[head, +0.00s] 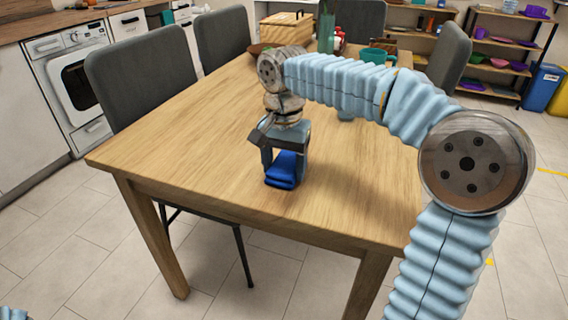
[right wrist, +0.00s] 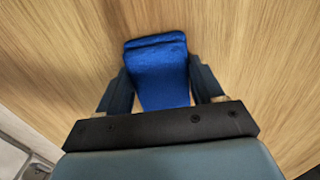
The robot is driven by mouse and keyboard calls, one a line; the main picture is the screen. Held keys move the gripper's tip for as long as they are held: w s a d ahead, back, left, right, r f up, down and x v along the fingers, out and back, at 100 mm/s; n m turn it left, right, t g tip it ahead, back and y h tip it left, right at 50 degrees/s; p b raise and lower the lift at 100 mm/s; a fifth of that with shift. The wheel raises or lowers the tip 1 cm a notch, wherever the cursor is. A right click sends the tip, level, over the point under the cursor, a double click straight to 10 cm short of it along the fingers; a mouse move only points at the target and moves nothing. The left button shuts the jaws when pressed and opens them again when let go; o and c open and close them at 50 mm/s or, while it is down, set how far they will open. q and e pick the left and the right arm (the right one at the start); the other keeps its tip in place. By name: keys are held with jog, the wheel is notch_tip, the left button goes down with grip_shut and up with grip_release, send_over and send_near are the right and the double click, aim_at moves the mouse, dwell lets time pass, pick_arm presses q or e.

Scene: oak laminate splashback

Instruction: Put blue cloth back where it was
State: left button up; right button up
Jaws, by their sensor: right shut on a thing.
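The blue cloth (head: 284,170) is a small folded bundle at the near part of the wooden table (head: 190,125). My right gripper (head: 283,178) points down at it and is shut on it, with a finger on each side. In the right wrist view the cloth (right wrist: 158,70) lies between the two fingers (right wrist: 160,88), over the wood grain. I cannot tell whether the cloth rests on the table top or is slightly above it. My left gripper is not in view.
A teal mug (head: 371,56), a wooden box (head: 286,28) and a green bottle (head: 326,30) stand at the table's far end. Grey chairs (head: 142,75) surround the table. The left and near table top is clear. A shelf (head: 505,50) stands at the back right.

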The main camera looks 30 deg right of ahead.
aim_at(284, 166)
jog(key=o, duration=1.1)
jog(key=shift+r, duration=0.2)
notch_tip(284, 166, up, 12)
jog(key=p, duration=0.1)
jog(key=shift+p, duration=0.35)
